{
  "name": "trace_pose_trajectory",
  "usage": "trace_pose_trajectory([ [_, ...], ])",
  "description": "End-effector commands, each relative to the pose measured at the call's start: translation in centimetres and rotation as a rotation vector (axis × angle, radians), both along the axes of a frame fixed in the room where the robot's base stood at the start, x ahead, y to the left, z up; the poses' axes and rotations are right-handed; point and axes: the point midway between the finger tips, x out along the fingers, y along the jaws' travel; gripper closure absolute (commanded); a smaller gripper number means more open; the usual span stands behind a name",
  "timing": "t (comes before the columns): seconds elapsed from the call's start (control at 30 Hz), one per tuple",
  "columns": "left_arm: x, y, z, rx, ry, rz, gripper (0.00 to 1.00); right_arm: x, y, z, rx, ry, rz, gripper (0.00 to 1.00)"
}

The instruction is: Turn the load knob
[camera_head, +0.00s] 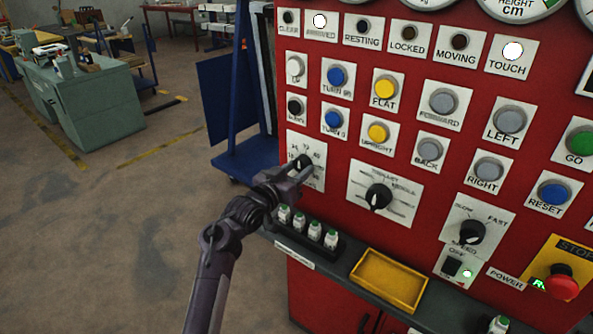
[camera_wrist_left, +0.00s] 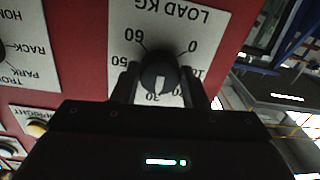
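The load knob (camera_wrist_left: 158,76) is a round black knob with a white mark on a white plate (camera_wrist_left: 206,30) lettered LOAD KG. The plate appears upside down in the left wrist view, and the mark points near 30. My left gripper (camera_wrist_left: 160,82) has one finger on each side of the knob. I cannot tell whether the fingers touch it. In the head view my left gripper (camera_head: 299,171) is at the load plate (camera_head: 318,180), low on the left of the red panel, and partly covers it. My right gripper is not in view.
A selector knob (camera_head: 379,196) and a speed knob (camera_head: 470,232) are to the right. Push buttons and lamps fill the panel above. Below are a ledge with green-and-white bottles (camera_head: 314,231), a yellow tray (camera_head: 389,280) and a red stop button (camera_head: 562,282). Open floor lies left.

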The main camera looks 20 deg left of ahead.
Motion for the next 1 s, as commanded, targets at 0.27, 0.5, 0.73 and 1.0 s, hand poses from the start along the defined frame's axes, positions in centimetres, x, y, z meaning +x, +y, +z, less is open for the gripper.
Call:
trace_pose_trajectory([
  [0.27, 0.0, 0.0, 0.0, 0.007, -0.002, 0.000, 0.83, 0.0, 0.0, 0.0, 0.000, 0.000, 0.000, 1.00],
  [0.5, 0.0, 0.1, -0.2, 0.077, -0.025, -0.001, 0.83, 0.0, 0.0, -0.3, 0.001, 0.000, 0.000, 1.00],
  [0.73, 0.0, 0.2, -0.2, 0.235, -0.082, 0.000, 0.83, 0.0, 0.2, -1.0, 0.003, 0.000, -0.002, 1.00],
  [1.0, 0.1, 0.3, -0.3, 0.475, -0.170, -0.001, 0.83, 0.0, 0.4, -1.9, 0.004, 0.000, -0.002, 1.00],
])
